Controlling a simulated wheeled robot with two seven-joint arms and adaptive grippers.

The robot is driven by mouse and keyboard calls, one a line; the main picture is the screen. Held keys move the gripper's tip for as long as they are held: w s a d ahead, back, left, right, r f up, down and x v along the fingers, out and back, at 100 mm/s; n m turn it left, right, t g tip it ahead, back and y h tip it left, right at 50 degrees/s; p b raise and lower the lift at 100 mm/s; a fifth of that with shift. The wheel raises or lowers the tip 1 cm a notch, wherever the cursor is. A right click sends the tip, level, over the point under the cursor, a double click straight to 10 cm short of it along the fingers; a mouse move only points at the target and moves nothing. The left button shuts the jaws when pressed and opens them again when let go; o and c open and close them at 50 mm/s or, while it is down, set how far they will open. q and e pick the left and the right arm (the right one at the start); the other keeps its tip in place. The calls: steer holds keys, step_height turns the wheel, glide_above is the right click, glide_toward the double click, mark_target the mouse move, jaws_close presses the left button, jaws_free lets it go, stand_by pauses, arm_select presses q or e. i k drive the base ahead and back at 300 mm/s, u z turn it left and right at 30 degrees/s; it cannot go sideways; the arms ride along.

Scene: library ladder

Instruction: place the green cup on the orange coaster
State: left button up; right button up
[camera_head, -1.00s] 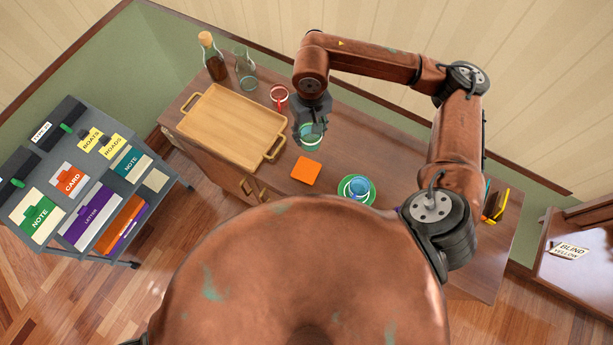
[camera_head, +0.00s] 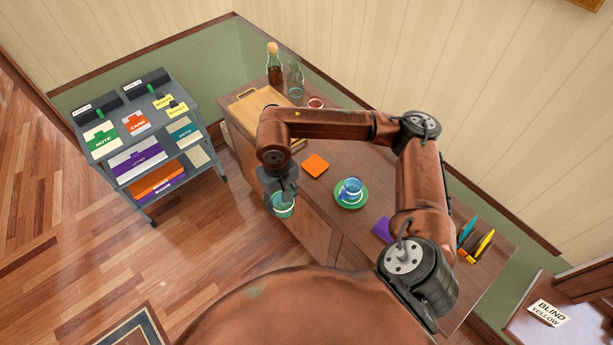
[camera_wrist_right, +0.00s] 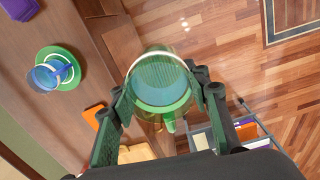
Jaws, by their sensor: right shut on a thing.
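The green cup (camera_head: 283,208) is held in my right gripper (camera_head: 284,194), which is shut on it. In the head view the cup shows at the front edge of the wooden cabinet, left of and nearer than the orange coaster. In the right wrist view the cup (camera_wrist_right: 162,88) sits between the two fingers (camera_wrist_right: 160,105). The orange coaster (camera_head: 315,165) lies flat and bare on the cabinet top; part of it shows in the right wrist view (camera_wrist_right: 93,114). My left gripper is not in view.
A blue cup (camera_head: 350,188) stands on a green saucer (camera_head: 343,203) right of the coaster. A wooden tray (camera_head: 245,97), bottles (camera_head: 274,68) and a red cup (camera_head: 315,102) are at the back left. A purple item (camera_head: 382,229) and pens (camera_head: 481,245) lie right. A grey cart (camera_head: 202,118) stands left.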

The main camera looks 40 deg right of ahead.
mark_target(312, 167)
steer(key=z, duration=0.55)
steer(key=i, duration=0.9)
steer(key=z, duration=0.05)
